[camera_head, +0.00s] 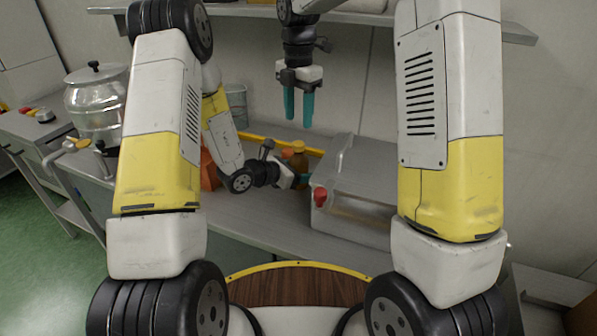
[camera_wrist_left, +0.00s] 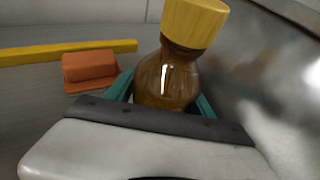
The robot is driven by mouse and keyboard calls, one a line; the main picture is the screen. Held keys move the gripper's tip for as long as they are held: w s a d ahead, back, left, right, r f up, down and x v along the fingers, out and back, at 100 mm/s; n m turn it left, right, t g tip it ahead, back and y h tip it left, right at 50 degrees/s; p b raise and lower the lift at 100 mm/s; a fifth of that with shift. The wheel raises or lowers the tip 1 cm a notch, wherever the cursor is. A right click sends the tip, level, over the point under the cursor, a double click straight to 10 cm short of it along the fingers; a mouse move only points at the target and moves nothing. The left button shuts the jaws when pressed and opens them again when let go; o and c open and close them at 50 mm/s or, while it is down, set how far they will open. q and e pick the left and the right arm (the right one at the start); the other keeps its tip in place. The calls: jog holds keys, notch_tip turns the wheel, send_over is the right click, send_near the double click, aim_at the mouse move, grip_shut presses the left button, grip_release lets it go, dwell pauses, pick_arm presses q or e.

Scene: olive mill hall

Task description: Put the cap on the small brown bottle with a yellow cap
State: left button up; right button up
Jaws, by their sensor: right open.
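The small brown bottle (camera_wrist_left: 165,78) stands between the teal fingers of my left gripper (camera_wrist_left: 163,95), which is closed around its body. Its yellow cap (camera_wrist_left: 195,22) sits on the bottle's top; I cannot tell how tightly. In the head view the brown bottle (camera_head: 300,161) and yellow cap (camera_head: 298,146) show small, partly hidden by my left gripper (camera_head: 295,180), which reaches in from the left. My right gripper (camera_head: 298,116) hangs above the bottle, pointing down, its teal fingers apart with nothing between them.
A metal box-shaped machine (camera_head: 345,220) with a red knob (camera_head: 320,195) stands close right of the bottle. An orange block (camera_wrist_left: 90,68) and a yellow strip (camera_wrist_left: 70,52) lie to the left. A shelf (camera_head: 430,22) runs above.

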aim_at(299, 143)
pick_arm(q)
grip_shut()
dwell(0.8)
pick_arm(e)
jog(key=shift+f, duration=4)
jog(key=shift+c, duration=0.2)
